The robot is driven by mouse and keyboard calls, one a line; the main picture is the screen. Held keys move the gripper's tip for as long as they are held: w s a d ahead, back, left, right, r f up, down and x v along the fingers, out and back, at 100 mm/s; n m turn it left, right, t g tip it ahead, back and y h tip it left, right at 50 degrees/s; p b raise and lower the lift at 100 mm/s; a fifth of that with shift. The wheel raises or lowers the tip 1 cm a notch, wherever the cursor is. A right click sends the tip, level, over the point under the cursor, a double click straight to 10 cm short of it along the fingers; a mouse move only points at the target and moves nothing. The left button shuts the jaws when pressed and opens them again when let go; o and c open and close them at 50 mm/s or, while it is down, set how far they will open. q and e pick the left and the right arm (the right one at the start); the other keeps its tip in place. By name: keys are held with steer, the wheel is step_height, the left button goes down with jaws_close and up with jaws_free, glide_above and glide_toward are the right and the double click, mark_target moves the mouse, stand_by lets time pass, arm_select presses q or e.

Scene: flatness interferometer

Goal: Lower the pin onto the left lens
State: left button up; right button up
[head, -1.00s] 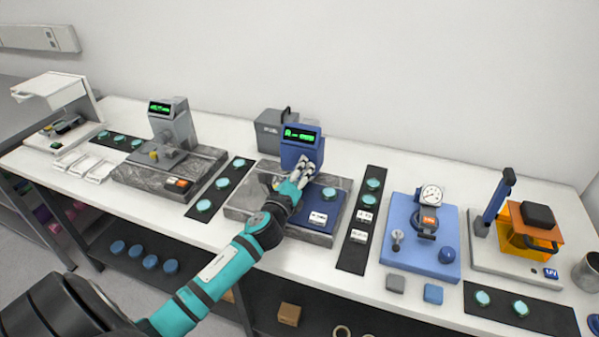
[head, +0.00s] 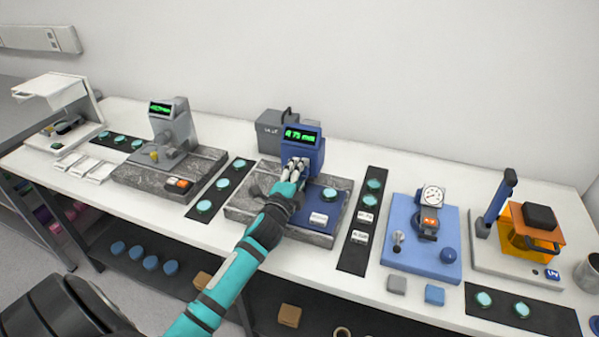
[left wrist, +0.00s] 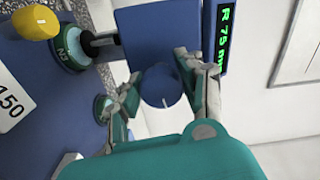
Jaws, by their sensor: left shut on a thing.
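The blue gauge (head: 302,150) stands at mid-bench with its green display reading about 75 mm. My left gripper (head: 296,168) is at its front. In the left wrist view the left gripper (left wrist: 160,92) is shut on a round blue knob (left wrist: 160,84) with a white mark. The dark pin (left wrist: 100,44) reaches to the left lens (left wrist: 66,48), a teal disc marked N3, and seems to touch it. My arm hides that lens in the head view. A second teal lens (head: 330,195) sits to the right on the blue plate (head: 322,220). My right gripper is out of view.
A yellow knob (left wrist: 36,22) is beside the left lens. A black mat (head: 355,262) with teal discs and labels lies right of the gauge, another mat (head: 192,212) left of it. A blue dial-gauge station (head: 420,262) stands farther right.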

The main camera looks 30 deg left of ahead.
arm_select(q)
steer(key=shift+n, duration=0.5)
steer(key=o, duration=1.2)
steer(key=v, duration=1.2)
steer(key=shift+s+f, duration=0.1)
